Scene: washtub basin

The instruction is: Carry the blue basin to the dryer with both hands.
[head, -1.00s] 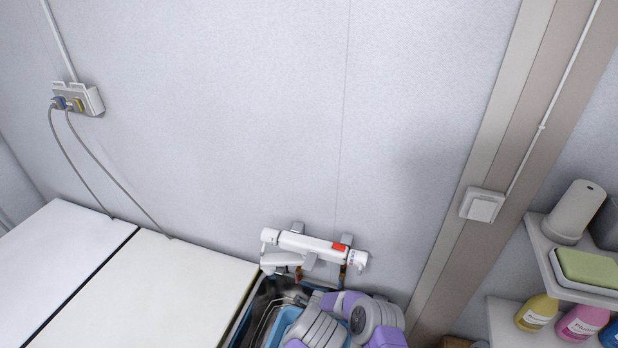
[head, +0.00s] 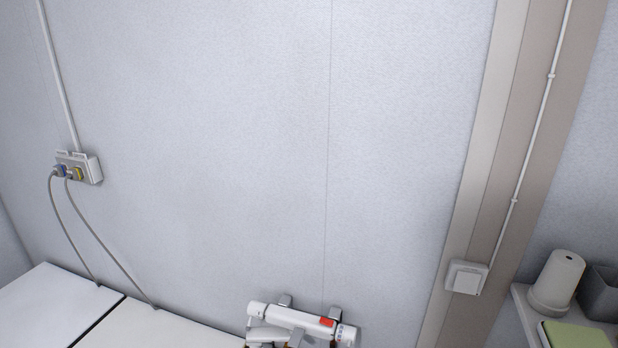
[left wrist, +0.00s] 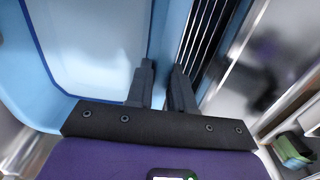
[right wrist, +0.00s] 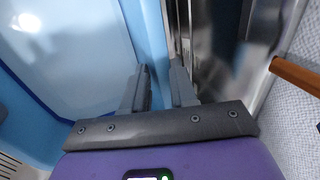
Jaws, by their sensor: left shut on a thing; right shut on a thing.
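The blue basin (left wrist: 55,75) shows in the left wrist view, its light interior at the left and its wall running up the middle. My left gripper (left wrist: 163,75) is shut on the basin's wall, one finger on each side. The basin also shows in the right wrist view (right wrist: 128,35), and my right gripper (right wrist: 160,75) is shut on its wall there. The head view shows neither the basin nor my grippers. I do not see the whole basin, so its tilt cannot be told. The dryer cannot be made out with certainty.
A metal sink wall (right wrist: 215,50) is close beside the basin on the right. In the head view a white faucet (head: 290,318) juts from the wall. White machine tops (head: 150,328) stand at lower left, and a shelf (head: 522,320) is at the right.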

